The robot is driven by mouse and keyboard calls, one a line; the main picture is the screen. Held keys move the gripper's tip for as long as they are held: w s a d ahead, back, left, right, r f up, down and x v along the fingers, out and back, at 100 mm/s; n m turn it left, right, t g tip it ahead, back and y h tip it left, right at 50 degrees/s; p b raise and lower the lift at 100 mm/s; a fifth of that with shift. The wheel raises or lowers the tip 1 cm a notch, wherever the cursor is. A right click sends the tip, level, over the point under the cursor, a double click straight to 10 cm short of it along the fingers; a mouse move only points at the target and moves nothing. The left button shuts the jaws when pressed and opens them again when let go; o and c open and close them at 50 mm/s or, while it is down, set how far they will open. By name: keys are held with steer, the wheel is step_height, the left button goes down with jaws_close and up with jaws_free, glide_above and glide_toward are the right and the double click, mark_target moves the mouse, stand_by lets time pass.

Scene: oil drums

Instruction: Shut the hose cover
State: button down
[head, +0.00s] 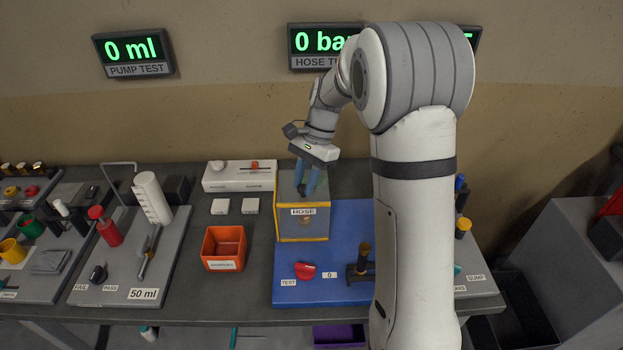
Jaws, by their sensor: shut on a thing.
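The hose cover (303,228) is a see-through box with yellow edges and a white HOSE label, at the back left of the blue board (345,215). Something small and brownish shows dimly behind its front pane. My gripper (306,192) points down at the top of the cover, its blue fingers shut on part of it. The exact grip point is too small to make out. I cannot tell whether the cover is fully down.
A red TEST knob (305,270) and a dark stand (362,268) are in front on the blue board. An orange bin (224,248) stands to the left, and a white box (240,176) behind it. My arm hides the board's right part. The hose display (318,45) reads 0.

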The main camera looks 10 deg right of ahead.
steer(key=shift+w+a+r, duration=0.1)
steer(key=shift+a, duration=0.15)
steer(key=c, duration=1.6)
jaws_free()
steer(key=shift+c, duration=0.2)
steer(key=o, duration=0.3)
steer(key=shift+a, duration=0.15)
steer(key=shift+o, duration=0.8)
steer(key=shift+d, duration=0.2)
steer(key=b+v, duration=0.1)
steer(key=v, duration=0.6)
steer(key=shift+r, duration=0.3)
steer(key=shift+d, duration=0.15)
